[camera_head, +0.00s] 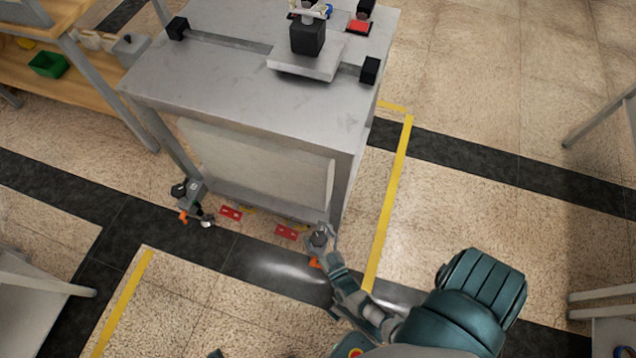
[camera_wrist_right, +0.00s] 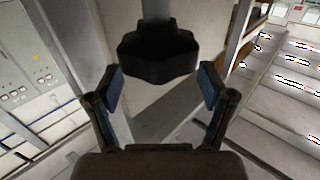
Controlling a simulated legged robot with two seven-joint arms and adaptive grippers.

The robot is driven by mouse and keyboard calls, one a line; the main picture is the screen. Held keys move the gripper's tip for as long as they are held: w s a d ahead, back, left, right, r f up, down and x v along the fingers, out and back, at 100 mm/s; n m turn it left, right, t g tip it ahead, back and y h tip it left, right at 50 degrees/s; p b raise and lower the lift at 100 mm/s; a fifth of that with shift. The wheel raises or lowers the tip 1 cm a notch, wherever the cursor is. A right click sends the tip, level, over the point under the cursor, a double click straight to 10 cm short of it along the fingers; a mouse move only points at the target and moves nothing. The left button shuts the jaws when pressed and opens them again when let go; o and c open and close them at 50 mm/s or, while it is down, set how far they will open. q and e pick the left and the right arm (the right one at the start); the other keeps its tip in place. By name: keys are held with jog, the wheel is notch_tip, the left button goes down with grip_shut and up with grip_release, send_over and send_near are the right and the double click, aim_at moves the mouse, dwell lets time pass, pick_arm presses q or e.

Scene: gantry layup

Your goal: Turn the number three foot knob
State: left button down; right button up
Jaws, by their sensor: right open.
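A dark foot knob (camera_head: 319,238) sits at the lower right front corner of the grey gantry table (camera_head: 240,90), with a small orange part just below it. In the right wrist view a black lobed knob (camera_wrist_right: 158,55) on a grey post is close ahead, centred between the fingers. My right gripper (camera_wrist_right: 161,88) is open, its blue-padded fingers either side of the knob's lower edge; I see no clear contact. In the head view my right gripper (camera_head: 334,262) is right beside the corner foot. Another foot assembly (camera_head: 190,195) is at the left corner. No foot number is legible.
Red floor plates (camera_head: 286,232) lie under the table's front edge. Yellow floor lines (camera_head: 390,205) border the table. A wooden shelf (camera_head: 90,110) with a green bin (camera_head: 48,64) stands at left. A grey stand (camera_head: 30,305) is at lower left.

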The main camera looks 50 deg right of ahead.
notch_tip(320, 180, up, 7)
jog(key=shift+w+r, duration=0.1)
jog(key=shift+r, duration=0.05)
dwell(0.6)
